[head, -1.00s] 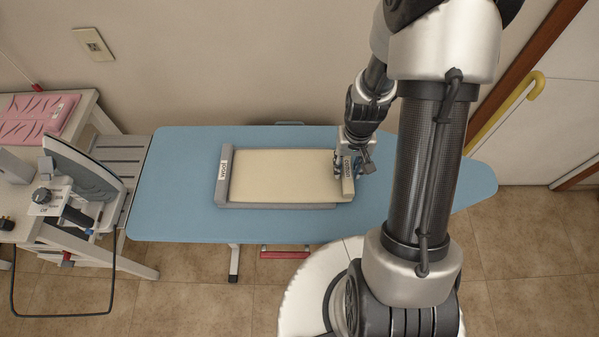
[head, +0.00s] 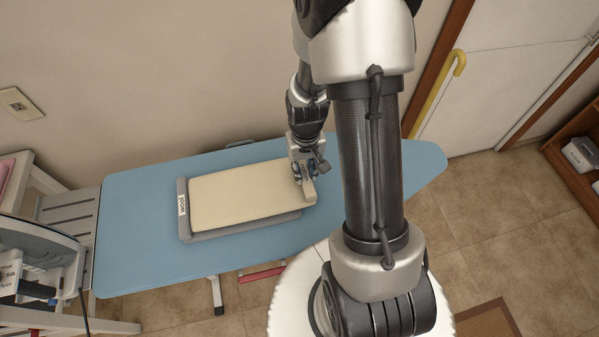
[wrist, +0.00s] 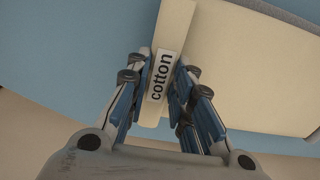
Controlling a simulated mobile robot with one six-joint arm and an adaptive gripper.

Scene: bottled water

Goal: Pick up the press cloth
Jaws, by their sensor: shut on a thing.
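A cream press cloth (head: 235,197), flat and rectangular, is over a grey piece (head: 245,229) on the blue ironing board. The grey piece has a raised left bar labelled "wool" (head: 183,208). The cream cloth has a bar (head: 312,191) along its right end, labelled "cotton" in the wrist view (wrist: 161,76). My gripper (head: 307,177) is shut on this cotton bar, with a finger on each side of it, as the wrist view (wrist: 155,95) shows. I cannot tell whether the cloth is raised off the grey piece.
The blue ironing board (head: 135,250) has bare room around the cloth and to the right. An iron (head: 35,262) stands at the left end by a grey slatted rest (head: 65,215). A wall is behind the board. A white door (head: 500,75) and wooden shelf (head: 580,150) are on the right.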

